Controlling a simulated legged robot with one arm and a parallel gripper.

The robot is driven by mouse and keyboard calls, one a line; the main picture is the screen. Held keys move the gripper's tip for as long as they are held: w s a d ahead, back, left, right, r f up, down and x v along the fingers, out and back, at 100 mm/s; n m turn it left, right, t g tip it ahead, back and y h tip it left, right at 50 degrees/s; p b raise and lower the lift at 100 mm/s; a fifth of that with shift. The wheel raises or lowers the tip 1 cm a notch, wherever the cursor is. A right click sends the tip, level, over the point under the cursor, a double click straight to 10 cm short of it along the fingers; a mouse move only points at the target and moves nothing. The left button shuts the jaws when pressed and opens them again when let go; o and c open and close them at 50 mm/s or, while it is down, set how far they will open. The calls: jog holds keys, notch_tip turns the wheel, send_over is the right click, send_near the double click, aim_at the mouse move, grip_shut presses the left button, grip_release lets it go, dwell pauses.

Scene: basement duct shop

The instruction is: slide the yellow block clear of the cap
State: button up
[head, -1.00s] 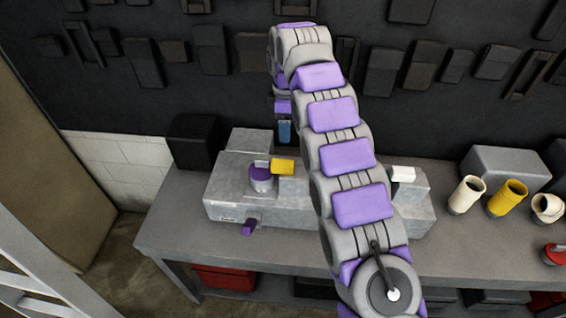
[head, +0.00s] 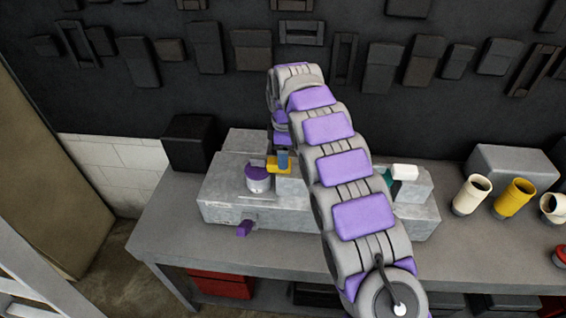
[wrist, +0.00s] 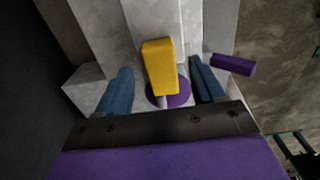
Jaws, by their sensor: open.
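The yellow block (head: 272,164) is at the right edge of the purple cap (head: 257,173), which tops a pale cylinder on the grey fixture. In the wrist view the yellow block (wrist: 159,66) overlaps part of the round purple cap (wrist: 182,97). My gripper (wrist: 161,66) is open, with one blue finger on each side of the block and visible gaps between. In the head view a blue fingertip (head: 283,160) covers part of the block. Whether a finger touches it cannot be told.
The grey stepped fixture (head: 225,190) sits on the workbench (head: 170,235). A black box (head: 190,143) stands at the back left. White and yellow cylinders (head: 515,196) stand at the right. The bench's left front is clear.

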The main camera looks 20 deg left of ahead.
jog(key=f, duration=0.3)
jog(key=shift+a+f, duration=0.2)
jog(key=shift+a, duration=0.15)
jog(key=shift+a+f, duration=0.35)
jog(key=shift+a, duration=0.05)
jog(key=shift+d+r, duration=0.1)
jog(key=shift+d, duration=0.25)
jog(key=shift+c, duration=0.2)
jog(key=shift+d, duration=0.25)
jog(key=c, duration=0.3)
jog(key=shift+s+a, duration=0.1)
jog(key=shift+a, duration=0.05)
grip_shut()
